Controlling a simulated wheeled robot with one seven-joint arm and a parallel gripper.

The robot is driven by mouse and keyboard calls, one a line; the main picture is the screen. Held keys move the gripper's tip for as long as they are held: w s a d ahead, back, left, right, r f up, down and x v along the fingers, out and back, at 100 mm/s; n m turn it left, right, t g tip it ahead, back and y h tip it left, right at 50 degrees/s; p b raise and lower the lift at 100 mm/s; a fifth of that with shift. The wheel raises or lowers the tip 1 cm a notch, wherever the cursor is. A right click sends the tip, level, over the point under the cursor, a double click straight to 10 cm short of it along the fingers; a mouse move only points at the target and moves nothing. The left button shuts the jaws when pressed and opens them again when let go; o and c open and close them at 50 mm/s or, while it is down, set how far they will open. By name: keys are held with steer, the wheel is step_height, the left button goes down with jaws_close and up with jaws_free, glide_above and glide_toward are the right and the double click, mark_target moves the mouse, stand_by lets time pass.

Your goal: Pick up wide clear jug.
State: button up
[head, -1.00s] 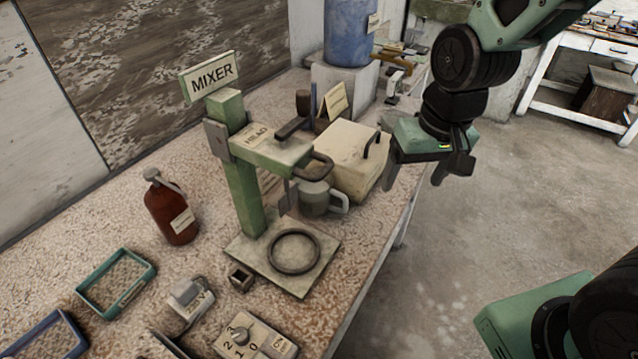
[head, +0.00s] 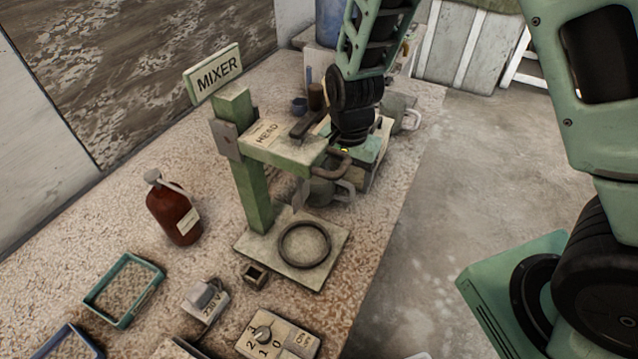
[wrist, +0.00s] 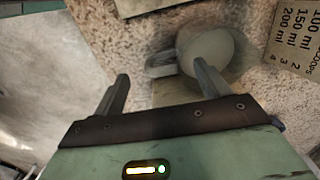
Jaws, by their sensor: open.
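A grey see-through jug (head: 324,192) with a side handle stands on the bench behind the mixer's ring plate, partly hidden by the mixer head. It appears to be the round jug (wrist: 207,50) in the wrist view, its handle pointing left. My gripper (head: 362,152) is over the cream box area behind this jug, its fingers mostly hidden in the head view. In the wrist view my gripper (wrist: 162,74) is open and empty, with the jug beyond the right fingertip. Another greyish jug (head: 403,112) shows farther back; I cannot tell which is wider.
The green mixer (head: 255,185) stands close to the jug, its head overhanging. A printed scoops card (wrist: 297,35) lies near the jug. A red-brown bottle (head: 174,212) and green tray (head: 124,290) are at left. Bare floor (head: 440,220) lies right of the bench.

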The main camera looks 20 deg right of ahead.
mark_target(342, 197)
steer(key=shift+w+f+p, duration=0.15)
steer(key=shift+f+p, duration=0.15)
steer(key=shift+f, duration=1.15)
steer(key=shift+w+f+p, duration=0.1)
steer(key=shift+f+p, duration=0.2)
steer(key=shift+f, duration=1.15)
steer(key=c, duration=1.5)
steer(key=shift+r, duration=0.1)
